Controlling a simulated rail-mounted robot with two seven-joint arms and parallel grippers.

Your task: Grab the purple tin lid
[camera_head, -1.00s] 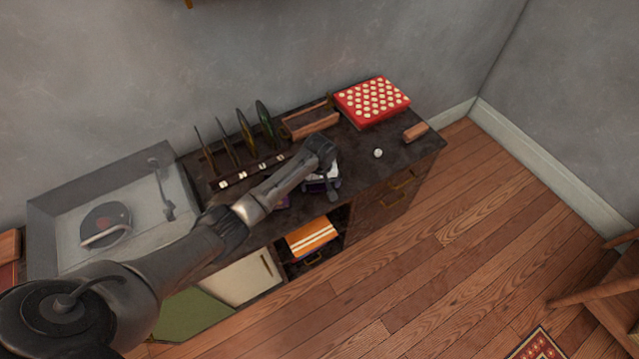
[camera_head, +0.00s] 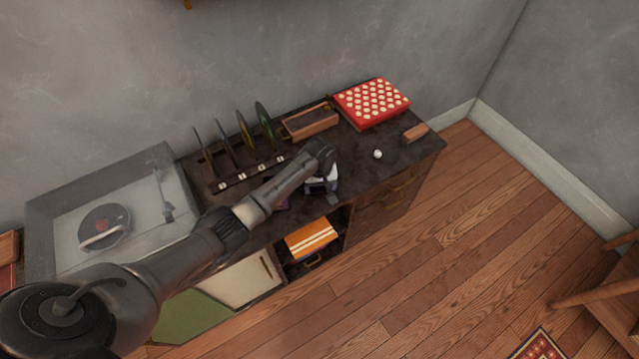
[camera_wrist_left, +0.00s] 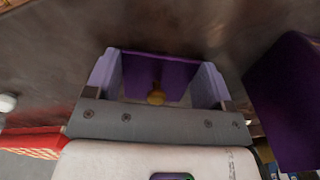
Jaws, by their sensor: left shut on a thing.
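The purple tin lid (camera_wrist_left: 182,72) shows in the left wrist view with a small brass-coloured knob. My left gripper (camera_wrist_left: 157,90) is shut on it, with a finger at each side. In the head view my left gripper (camera_head: 326,186) is over the front part of the dark cabinet top and mostly hides the lid. A purple tin (camera_wrist_left: 290,100) stands at the right of the wrist view, apart from the lid. A little purple (camera_head: 283,203) shows beside my arm in the head view. My right gripper is not in view.
A record player (camera_head: 60,200) under a clear cover stands at the left. Upright records (camera_head: 246,130) and a wooden box (camera_head: 312,124) are behind my arm. A red box with pale dots (camera_head: 372,101), a white ball (camera_head: 378,154) and a wooden block (camera_head: 415,132) are at the right.

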